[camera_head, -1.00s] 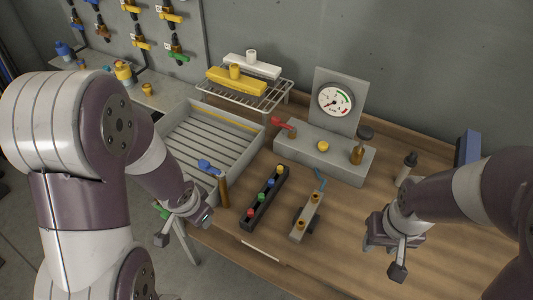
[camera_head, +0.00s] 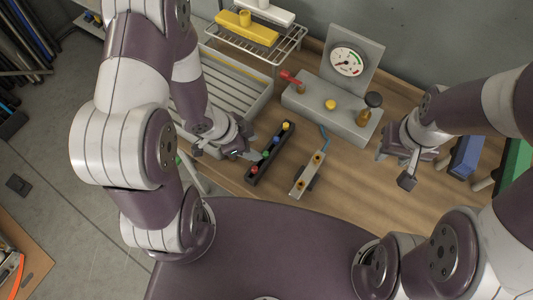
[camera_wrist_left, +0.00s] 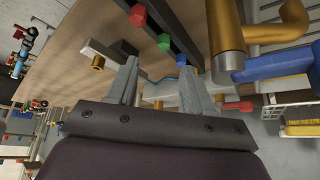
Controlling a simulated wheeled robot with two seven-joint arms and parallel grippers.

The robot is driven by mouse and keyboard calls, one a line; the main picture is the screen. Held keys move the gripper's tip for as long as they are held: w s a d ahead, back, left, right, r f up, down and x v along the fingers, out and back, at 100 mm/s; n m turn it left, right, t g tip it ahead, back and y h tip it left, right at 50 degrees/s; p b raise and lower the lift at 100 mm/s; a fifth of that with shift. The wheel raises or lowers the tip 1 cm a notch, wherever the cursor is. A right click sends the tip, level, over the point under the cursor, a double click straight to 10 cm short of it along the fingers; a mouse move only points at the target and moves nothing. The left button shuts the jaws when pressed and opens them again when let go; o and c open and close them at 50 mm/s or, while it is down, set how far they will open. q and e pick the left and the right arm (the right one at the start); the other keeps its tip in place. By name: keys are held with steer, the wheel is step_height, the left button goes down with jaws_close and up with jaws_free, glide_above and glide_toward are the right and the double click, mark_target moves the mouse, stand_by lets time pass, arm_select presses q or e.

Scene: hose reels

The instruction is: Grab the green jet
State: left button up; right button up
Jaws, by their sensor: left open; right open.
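A black rack (camera_head: 262,165) on the wooden bench holds a row of small coloured jets: red, green, blue and yellow. The green jet (camera_head: 266,153) is second from the near end, between the red jet (camera_head: 254,169) and the blue one. My left gripper (camera_head: 258,155) is open and empty at the rack's left side, close to the green jet. In the left wrist view the green jet (camera_wrist_left: 163,42) shows just beyond and between the open fingertips (camera_wrist_left: 157,68); contact cannot be made out. My right gripper (camera_head: 398,165) is open and empty over the bench's right part.
A grey block with brass fittings (camera_head: 307,177) lies right of the rack. Behind stands a grey gauge unit (camera_head: 335,105) with a red lever. A slatted tray (camera_head: 240,85) is at left. The left wrist view shows a brass valve with blue handle (camera_wrist_left: 270,66) close beside the left gripper.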

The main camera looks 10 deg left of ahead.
mark_target(266, 153)
arm_select(q)
steer(key=x, duration=0.6)
steer(key=shift+w+a, duration=0.35)
steer(key=shift+a, duration=0.05)
steer(key=shift+d+f, duration=0.25)
steer(key=shift+f, duration=0.1)
steer(key=shift+s+d, duration=0.1)
steer(key=shift+s, duration=0.15)
steer(key=shift+w, duration=0.15)
jaws_close()
arm_select(e)
steer(key=shift+w+a+f, duration=0.15)
steer(key=shift+w+f, duration=0.2)
steer(key=shift+w, duration=0.2)
arm_select(q)
steer(key=shift+r, duration=0.15)
